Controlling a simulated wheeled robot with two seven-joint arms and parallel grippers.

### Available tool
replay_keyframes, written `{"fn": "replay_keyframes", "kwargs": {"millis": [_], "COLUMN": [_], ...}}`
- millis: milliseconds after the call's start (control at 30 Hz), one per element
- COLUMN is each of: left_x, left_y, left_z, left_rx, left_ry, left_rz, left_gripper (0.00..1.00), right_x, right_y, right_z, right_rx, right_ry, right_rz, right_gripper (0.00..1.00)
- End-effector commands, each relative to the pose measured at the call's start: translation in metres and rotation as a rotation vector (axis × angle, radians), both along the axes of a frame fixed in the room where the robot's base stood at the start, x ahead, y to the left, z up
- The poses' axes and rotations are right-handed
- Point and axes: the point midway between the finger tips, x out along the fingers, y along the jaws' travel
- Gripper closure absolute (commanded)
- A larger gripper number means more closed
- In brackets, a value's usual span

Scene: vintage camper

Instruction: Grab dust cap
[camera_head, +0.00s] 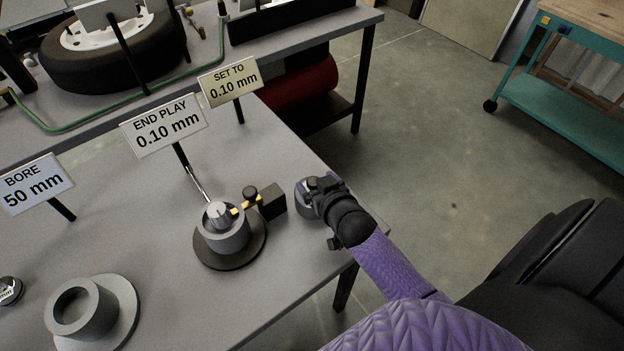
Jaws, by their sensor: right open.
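A small grey-purple rounded piece (303,198), which looks like the dust cap, is by the right edge of the grey bench. My right gripper (312,194) is open at this piece, its dark fingers close around or just above it. I cannot tell whether they touch it, and the gripper and wrist hide part of it. My right arm reaches in from the lower right. My left gripper is not in view.
A grey hub on a dark disc (207,258), with a small dark block (271,203) beside it, stands left of the gripper. A grey ring (80,310) is at lower left. Signs (163,127) stand behind. Open floor lies right of the bench.

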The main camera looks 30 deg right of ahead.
Motion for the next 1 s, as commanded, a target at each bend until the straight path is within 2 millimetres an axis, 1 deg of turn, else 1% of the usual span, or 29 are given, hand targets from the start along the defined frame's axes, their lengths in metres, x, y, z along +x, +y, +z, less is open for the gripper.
{"fn": "replay_keyframes", "kwargs": {"millis": [33, 67, 100, 200, 400, 433, 467, 500, 667, 700, 767, 800, 833, 1000], "left_x": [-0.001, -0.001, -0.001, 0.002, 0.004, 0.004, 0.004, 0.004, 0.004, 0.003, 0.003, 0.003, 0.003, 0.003], "left_y": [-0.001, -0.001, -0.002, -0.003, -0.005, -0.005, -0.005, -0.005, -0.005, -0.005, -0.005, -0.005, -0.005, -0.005], "left_z": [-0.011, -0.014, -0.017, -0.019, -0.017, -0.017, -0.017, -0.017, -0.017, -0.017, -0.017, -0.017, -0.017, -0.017], "left_rx": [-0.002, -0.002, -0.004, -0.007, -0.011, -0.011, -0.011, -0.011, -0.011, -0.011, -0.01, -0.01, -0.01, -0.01], "left_ry": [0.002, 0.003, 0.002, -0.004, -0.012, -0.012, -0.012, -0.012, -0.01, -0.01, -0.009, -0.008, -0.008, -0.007], "left_rz": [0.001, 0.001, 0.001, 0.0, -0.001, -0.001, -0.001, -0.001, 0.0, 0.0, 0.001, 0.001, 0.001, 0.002], "left_gripper": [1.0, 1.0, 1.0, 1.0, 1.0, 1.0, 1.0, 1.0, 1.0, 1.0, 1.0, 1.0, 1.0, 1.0], "right_x": [0.01, 0.014, 0.021, 0.031, 0.032, 0.032, 0.032, 0.032, 0.032, 0.032, 0.031, 0.031, 0.031, 0.032], "right_y": [0.0, 0.0, -0.001, -0.003, -0.003, -0.003, -0.003, -0.003, -0.003, -0.003, -0.003, -0.003, -0.003, -0.003], "right_z": [-0.011, -0.015, -0.016, -0.018, -0.016, -0.016, -0.016, -0.016, -0.016, -0.016, -0.016, -0.016, -0.016, -0.016], "right_rx": [0.001, 0.001, 0.0, -0.001, 0.0, 0.0, 0.0, 0.0, 0.0, 0.0, 0.0, 0.0, 0.0, 0.0], "right_ry": [0.0, 0.0, 0.0, 0.0, 0.0, 0.0, 0.0, 0.0, 0.0, 0.0, 0.0, 0.0, 0.0, -0.001], "right_rz": [0.001, 0.0, 0.0, 0.0, 0.001, 0.001, 0.001, 0.001, 0.001, 0.001, 0.001, 0.001, 0.001, 0.001], "right_gripper": [0.13, 0.13, 0.13, 0.13, 0.13, 0.17, 0.24, 0.32, 0.66, 0.74, 0.87, 0.96, 1.0, 1.0]}}
